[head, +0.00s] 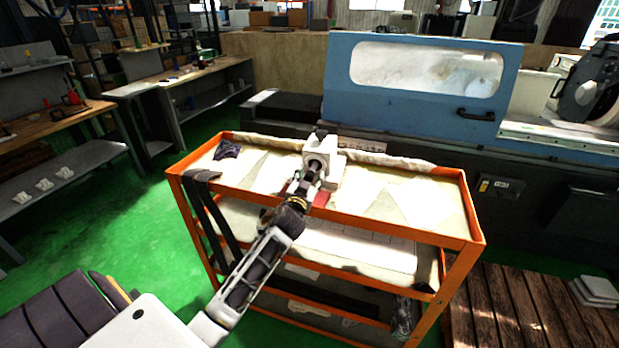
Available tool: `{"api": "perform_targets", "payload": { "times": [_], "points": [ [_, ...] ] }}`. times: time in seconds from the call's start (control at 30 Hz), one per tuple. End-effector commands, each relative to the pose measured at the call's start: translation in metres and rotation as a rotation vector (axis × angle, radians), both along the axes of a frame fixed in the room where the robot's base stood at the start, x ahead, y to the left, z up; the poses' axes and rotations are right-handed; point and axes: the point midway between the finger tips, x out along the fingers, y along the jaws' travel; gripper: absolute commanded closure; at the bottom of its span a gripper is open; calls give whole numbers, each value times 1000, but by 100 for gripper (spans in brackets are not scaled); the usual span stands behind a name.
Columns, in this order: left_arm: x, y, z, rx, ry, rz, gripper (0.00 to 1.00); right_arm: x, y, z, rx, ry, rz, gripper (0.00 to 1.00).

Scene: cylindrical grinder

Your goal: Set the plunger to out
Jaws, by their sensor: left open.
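A small whitish block-shaped fixture (324,145) stands on the top shelf of the orange cart (455,225), near its middle. A dark round part shows on the near face of the fixture, just beyond my gripper. The plunger cannot be told apart clearly, as my gripper covers that side. My left gripper (311,174) reaches in from the lower left and is right in front of the fixture. It is open; whether its fingers touch anything cannot be told. My right gripper does not show.
A blue grinder cover (420,85) with a window and a dark handle (475,115) stands behind the cart. A dark cloth (228,149) lies at the shelf's left. Workbenches (45,125) stand at left. Green floor is clear between benches and cart.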

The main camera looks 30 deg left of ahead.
Motion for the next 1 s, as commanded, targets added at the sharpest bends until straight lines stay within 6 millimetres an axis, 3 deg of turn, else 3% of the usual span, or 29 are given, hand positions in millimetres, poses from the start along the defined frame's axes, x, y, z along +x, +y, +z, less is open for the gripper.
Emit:
{"api": "perform_targets", "payload": {
  "times": [0.07,0.47,1.0],
  "points": [
    [0,0,0,0,0,0,49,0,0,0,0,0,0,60],
    [0,0,0,0,0,0,99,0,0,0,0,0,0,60],
    [-14,-5,-1,-4,1,0,100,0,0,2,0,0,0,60]
  ]
}}
